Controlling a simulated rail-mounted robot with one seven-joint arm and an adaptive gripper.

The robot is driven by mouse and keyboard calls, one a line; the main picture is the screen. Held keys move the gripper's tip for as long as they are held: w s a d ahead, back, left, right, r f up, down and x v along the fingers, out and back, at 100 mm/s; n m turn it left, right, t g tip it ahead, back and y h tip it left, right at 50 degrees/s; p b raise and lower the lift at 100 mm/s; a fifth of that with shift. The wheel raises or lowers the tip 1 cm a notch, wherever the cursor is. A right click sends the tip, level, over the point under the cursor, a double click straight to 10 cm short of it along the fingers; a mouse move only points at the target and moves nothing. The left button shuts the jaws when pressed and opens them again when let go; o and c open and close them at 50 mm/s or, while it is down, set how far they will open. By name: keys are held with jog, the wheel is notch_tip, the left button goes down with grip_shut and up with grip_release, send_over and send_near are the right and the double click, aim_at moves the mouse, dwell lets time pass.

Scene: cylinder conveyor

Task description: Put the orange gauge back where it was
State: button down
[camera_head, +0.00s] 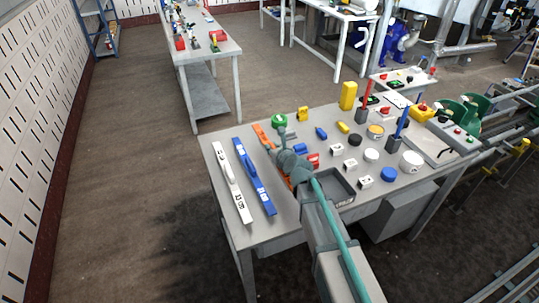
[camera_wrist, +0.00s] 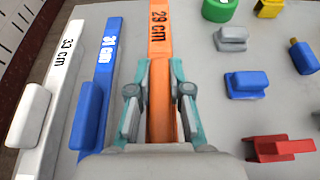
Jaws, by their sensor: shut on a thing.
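The orange gauge (camera_wrist: 160,40), marked 29 cm, runs up the middle of the wrist view between the fingers of my gripper (camera_wrist: 159,88). The fingers are shut on its sides. In the head view the far end of the orange gauge (camera_head: 261,136) shows beyond my gripper (camera_head: 287,160), which hides much of the rest. The gauge lies roughly parallel to the blue gauge (camera_head: 254,177), marked 31 cm, and the white gauge (camera_head: 235,181), marked 33 cm, to its left. I cannot tell whether the orange gauge touches the table.
The grey table (camera_head: 219,147) holds several small blocks and cylinders to the right. A green round piece (camera_head: 279,120) stands close to the gauge's far end. A dark open tray (camera_head: 337,190) lies right of my arm. A red block (camera_wrist: 281,148) lies right of my gripper.

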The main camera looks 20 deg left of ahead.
aim_at(269, 156)
jog(key=shift+a+f, duration=0.3)
jog(key=shift+f, duration=0.1)
jog(key=shift+s+a+f, duration=0.1)
jog(key=shift+a+f, duration=0.05)
jog(key=shift+f, duration=0.75)
jog(key=shift+a+f, duration=0.1)
jog(key=shift+f, duration=0.8)
jog(key=c, duration=1.1)
grip_release()
jog(key=shift+f, duration=0.15)
jog(key=shift+s+d+r, duration=0.1)
jog(key=shift+s+r, duration=0.05)
jog(key=shift+r, duration=0.05)
jog(key=b+v, duration=0.1)
jog(key=v, duration=1)
jog(key=shift+s+d+r, duration=0.1)
jog(key=shift+s+d, duration=0.15)
